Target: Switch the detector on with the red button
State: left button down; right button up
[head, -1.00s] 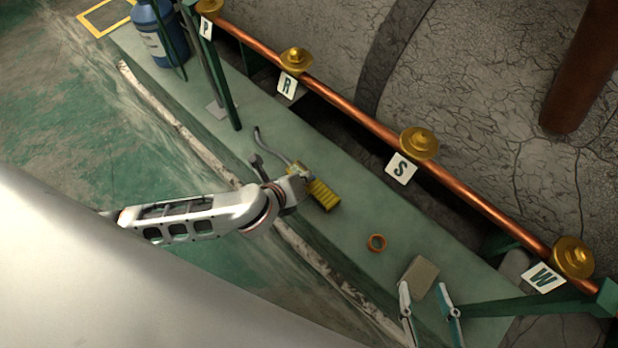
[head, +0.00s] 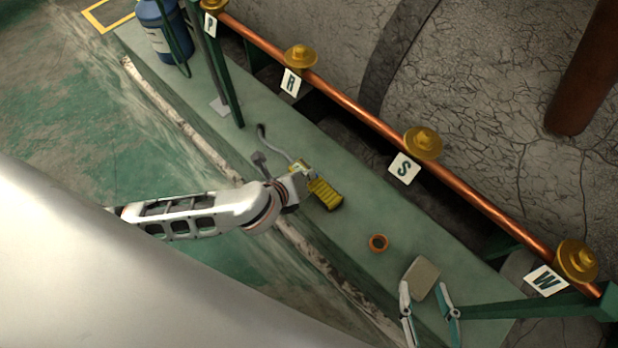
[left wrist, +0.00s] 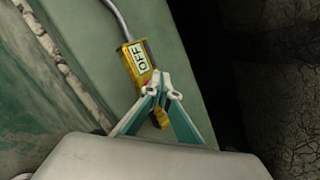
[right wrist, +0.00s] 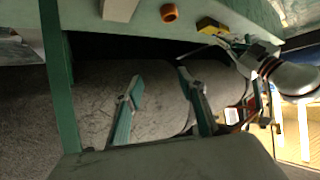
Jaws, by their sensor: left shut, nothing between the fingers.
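The yellow detector (head: 325,193) lies on the green bench with a grey bent probe (head: 272,143) at its far end. In the left wrist view its display (left wrist: 138,59) reads OFF. My left gripper (left wrist: 157,77) is shut and empty, with its fingertips over the detector body just below the display. I cannot tell whether they touch it. In the head view my left wrist hides part of the detector's near side. My right gripper (head: 424,286) is open and empty near the bench's right end.
An orange ring (head: 378,243) and a beige block (head: 422,277) lie on the bench. A copper pipe (head: 360,115) with brass fittings and tags P, R, S and W runs along the back. A blue cylinder (head: 163,38) stands at the far left.

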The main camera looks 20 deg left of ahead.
dwell(0.4)
pick_arm(q)
jog(key=shift+f, duration=0.2)
jog(key=shift+s+f+b, duration=0.1)
jog(key=shift+f+b, duration=0.15)
jog(key=shift+b, duration=0.05)
jog(key=shift+f, duration=0.15)
dwell(0.5)
jog(key=shift+r, duration=0.6)
